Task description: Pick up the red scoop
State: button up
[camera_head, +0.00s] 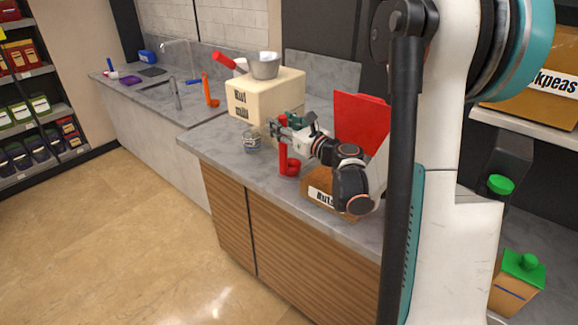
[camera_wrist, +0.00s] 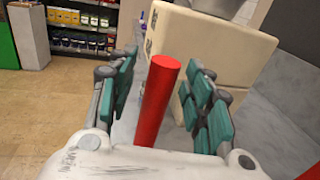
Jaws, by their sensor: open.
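The red scoop (camera_head: 283,158) stands upright on the grey counter in the head view, with its tall handle up and its round cup low at the right. In the wrist view its red handle (camera_wrist: 158,98) rises between the two teal finger pads. My gripper (camera_head: 282,127) is at the top of the handle. In the wrist view my gripper (camera_wrist: 158,88) is open, with one finger on each side of the handle and gaps visible. The scoop's cup is hidden in the wrist view.
A cream nut mill (camera_head: 262,98) with a metal hopper stands behind the scoop. A small glass jar (camera_head: 252,140) is left of it. A brown nuts container (camera_head: 318,183) and a red panel (camera_head: 360,122) are at the right. An orange utensil (camera_head: 209,92) stands near the sink.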

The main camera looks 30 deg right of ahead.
grip_shut()
jog(key=shift+r, duration=0.1)
